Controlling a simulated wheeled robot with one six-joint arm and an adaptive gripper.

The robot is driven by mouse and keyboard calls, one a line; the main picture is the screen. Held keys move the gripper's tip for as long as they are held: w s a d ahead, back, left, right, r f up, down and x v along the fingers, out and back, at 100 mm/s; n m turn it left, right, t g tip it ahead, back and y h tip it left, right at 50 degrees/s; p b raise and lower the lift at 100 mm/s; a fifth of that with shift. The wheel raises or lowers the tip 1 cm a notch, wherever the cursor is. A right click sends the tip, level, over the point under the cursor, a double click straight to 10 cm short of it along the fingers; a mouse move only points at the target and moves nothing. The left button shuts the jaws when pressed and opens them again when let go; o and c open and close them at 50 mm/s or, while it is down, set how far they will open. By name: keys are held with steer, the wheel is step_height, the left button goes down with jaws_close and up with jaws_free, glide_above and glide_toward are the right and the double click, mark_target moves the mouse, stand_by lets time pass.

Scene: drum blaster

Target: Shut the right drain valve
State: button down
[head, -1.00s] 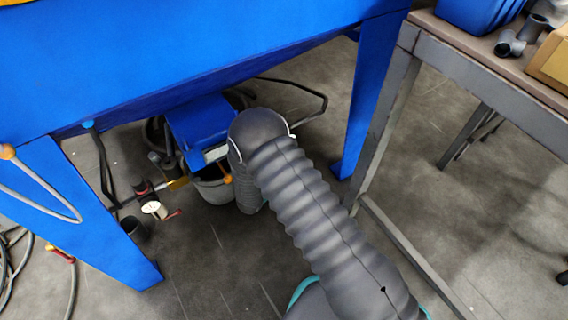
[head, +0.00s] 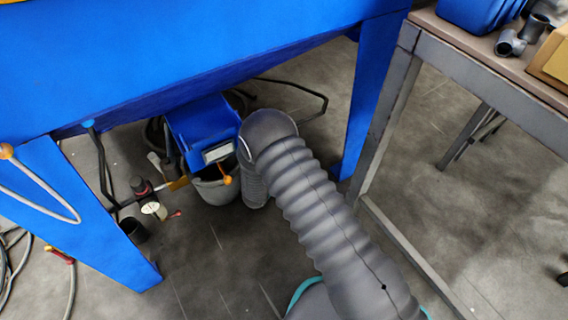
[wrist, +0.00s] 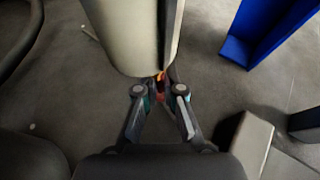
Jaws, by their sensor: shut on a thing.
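In the wrist view my gripper (wrist: 160,88) has its fingers closed together on a small orange-red piece, which I take to be the right drain valve's handle (wrist: 160,76). It lies just below a pale grey cylinder. In the head view an orange-tipped lever (head: 228,180) hangs below the blue box, in front of the grey bucket (head: 210,190). My arm's ribbed sleeve passes just right of it and hides my gripper there. Another valve with a red lever (head: 175,213) and a white round face (head: 151,208) is further left. How far the held handle is turned is unclear.
The blue machine (head: 200,45) hangs above, with a left leg (head: 90,210) and a right leg (head: 366,100). A workbench (head: 490,70) stands at right. Hoses lie on the floor at far left. Open floor shows in front of the bucket.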

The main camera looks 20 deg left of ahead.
steer(key=shift+f+t+b, duration=0.15)
steer(key=shift+t+b, duration=0.25)
steer(key=shift+b, duration=0.3)
steer(key=shift+w+d+n+t+h+b, duration=0.2)
steer(key=shift+n+t+h+b, duration=0.4)
steer(key=shift+t, duration=0.4)
steer(key=shift+w+d+r+n+t, duration=0.15)
steer(key=shift+r+n+t, duration=0.1)
steer(key=shift+n+t, duration=0.65)
steer(key=shift+w+d+r+n+t, duration=0.15)
steer(key=shift+n+t, duration=0.4)
steer(key=shift+t, duration=0.6)
steer(key=shift+w+r+n+t, duration=0.15)
steer(key=shift+r+n+t, duration=0.15)
steer(key=shift+n+t, duration=0.6)
steer(key=shift+t, duration=0.35)
steer(key=c, duration=1.3)
jaws_free()
